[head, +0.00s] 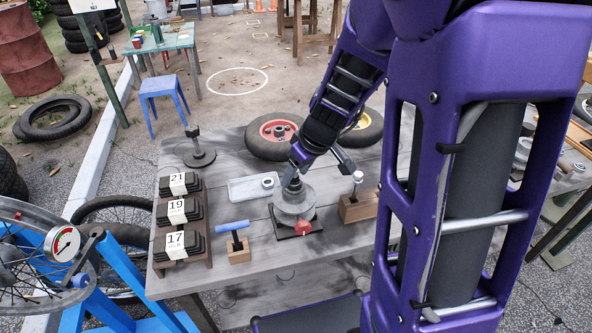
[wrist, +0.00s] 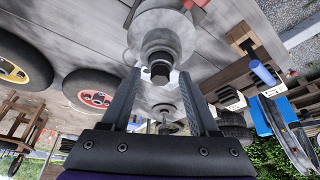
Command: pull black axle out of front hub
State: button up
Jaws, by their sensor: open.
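A grey metal hub (head: 293,208) stands on a dark square base on the grey table, with a red part at its front. In the wrist view the hub (wrist: 158,35) is at the top middle. The black axle (wrist: 160,73) protrudes as a short dark end from the hub's middle. My gripper (wrist: 160,76) is open, with one finger on each side of the axle end and a visible gap on both sides. In the head view my gripper (head: 292,177) is just above the hub and mostly hides the axle.
Left of the hub are a pale tray (head: 240,192) with a ring, a blue-handled tool (head: 232,225) on a wooden block, and a rack (head: 206,240) of numbered black parts. A wooden block (head: 358,206) with a metal knob stands close right. Wheels (head: 272,134) lie behind.

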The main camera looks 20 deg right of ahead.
jog(key=shift+c, duration=0.3)
grip_shut()
jog(key=shift+r, duration=0.1)
